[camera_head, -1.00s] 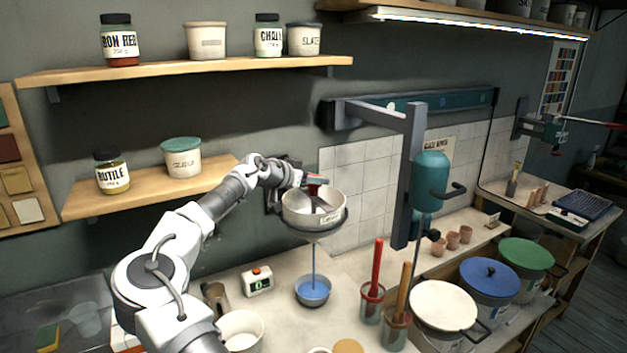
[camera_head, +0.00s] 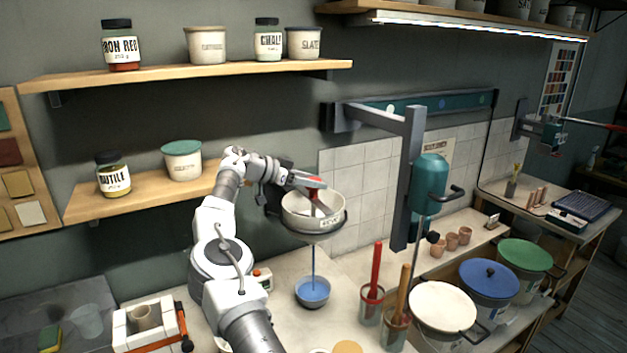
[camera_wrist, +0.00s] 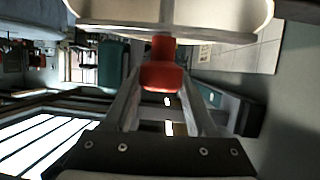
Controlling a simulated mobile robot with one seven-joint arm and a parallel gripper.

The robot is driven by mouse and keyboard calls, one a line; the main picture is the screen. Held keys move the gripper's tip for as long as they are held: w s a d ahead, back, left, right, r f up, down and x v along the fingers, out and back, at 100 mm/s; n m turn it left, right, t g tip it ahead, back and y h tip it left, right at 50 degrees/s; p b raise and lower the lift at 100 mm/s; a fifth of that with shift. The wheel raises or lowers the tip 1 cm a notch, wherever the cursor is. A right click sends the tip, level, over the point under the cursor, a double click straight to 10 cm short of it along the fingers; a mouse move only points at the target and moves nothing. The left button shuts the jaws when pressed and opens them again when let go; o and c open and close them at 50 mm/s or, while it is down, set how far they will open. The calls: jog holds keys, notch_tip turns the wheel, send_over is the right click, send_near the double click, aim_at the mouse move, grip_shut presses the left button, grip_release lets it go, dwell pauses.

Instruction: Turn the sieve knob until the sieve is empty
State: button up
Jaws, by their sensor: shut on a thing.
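The sieve (camera_head: 327,221) is a pale round pan with a label, held in a dark ring on the wall. Its red knob (camera_head: 313,183) is at the top; in the wrist view the knob (camera_wrist: 162,65) sits between the fingers. My gripper (camera_head: 305,181) is shut on the knob at the sieve's upper left; it also shows in the wrist view (camera_wrist: 160,75). The inside of the sieve is mostly hidden.
A red-handled tool (camera_head: 376,265) and a wooden-handled tool (camera_head: 403,290) stand in jars right of the bowl. A teal mixer (camera_head: 430,185) hangs further right. Lidded buckets (camera_head: 443,306) stand at the right. Shelves with jars (camera_head: 183,160) are at the left.

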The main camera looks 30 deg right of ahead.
jog(key=shift+m+g, duration=0.7)
dwell(0.4)
jog(key=o, duration=1.4)
jog(key=shift+c, duration=0.2)
jog(key=shift+r, duration=0.1)
